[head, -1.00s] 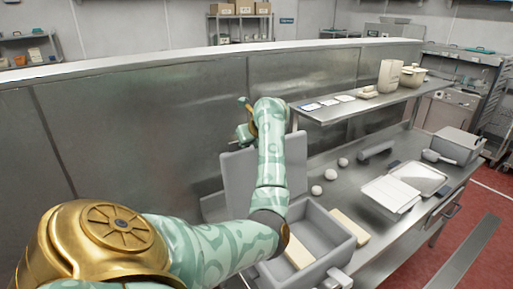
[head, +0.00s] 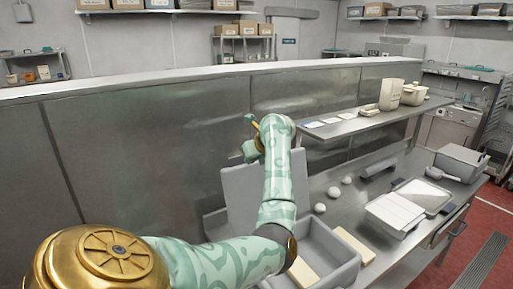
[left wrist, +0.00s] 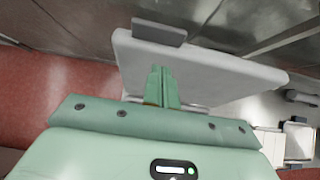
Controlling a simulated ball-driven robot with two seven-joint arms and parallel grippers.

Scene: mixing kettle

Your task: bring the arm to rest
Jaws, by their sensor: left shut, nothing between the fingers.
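My left arm, green with gold joints, reaches out over the counter in the head view. Its left gripper (head: 254,140) is at the far end, partly hidden behind the forearm, above the raised lid of a grey box. In the left wrist view the two green fingers (left wrist: 162,88) lie together, shut and empty. They appear in front of a pale grey panel (left wrist: 200,62) with a darker grip on its edge; I cannot tell whether they touch it. My right gripper is in neither view.
An open grey box (head: 325,248) with a raised lid (head: 240,190) stands below my forearm. Pale blocks, several round white balls (head: 333,192) and trays (head: 400,212) lie on the steel counter. A shelf (head: 370,122) and a tall steel partition (head: 150,135) stand behind.

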